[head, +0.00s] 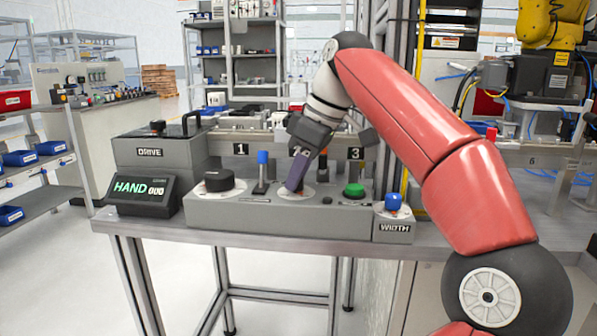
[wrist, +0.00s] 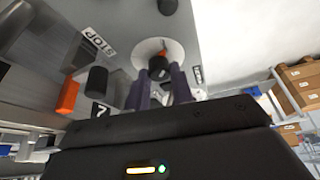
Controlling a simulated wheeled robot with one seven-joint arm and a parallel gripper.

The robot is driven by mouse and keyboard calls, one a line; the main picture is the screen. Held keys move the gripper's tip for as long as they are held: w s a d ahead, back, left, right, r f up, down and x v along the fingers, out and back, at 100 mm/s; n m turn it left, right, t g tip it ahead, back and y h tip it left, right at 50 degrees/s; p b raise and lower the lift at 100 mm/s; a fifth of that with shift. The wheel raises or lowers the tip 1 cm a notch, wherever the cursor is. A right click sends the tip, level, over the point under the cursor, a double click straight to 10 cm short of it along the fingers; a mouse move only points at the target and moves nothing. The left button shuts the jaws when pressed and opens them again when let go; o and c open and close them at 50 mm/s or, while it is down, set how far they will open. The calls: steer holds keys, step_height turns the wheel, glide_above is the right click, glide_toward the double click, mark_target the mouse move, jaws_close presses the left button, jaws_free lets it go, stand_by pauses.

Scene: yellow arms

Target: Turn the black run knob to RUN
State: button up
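The black run knob (wrist: 160,68), with an orange mark, sits on a round white plate (wrist: 147,48) in the wrist view. My gripper (wrist: 161,80) has its two purple fingers apart, one on each side of the knob; I cannot make out firm contact. In the head view my gripper (head: 295,188) points down at a white dial plate (head: 283,192) on the grey control box (head: 250,215) and hides the knob there. A STOP label (wrist: 98,42) lies left of the plate in the wrist view; a small label (wrist: 198,75) on the right is not readable.
Near my gripper stand a blue-topped lever (head: 262,172), a large black knob (head: 219,181) and a green button (head: 354,190). A DRIVE unit (head: 150,153) with a HAND display (head: 140,190) is at left, a WIDTH box (head: 394,226) at right.

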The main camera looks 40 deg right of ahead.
jaws_close()
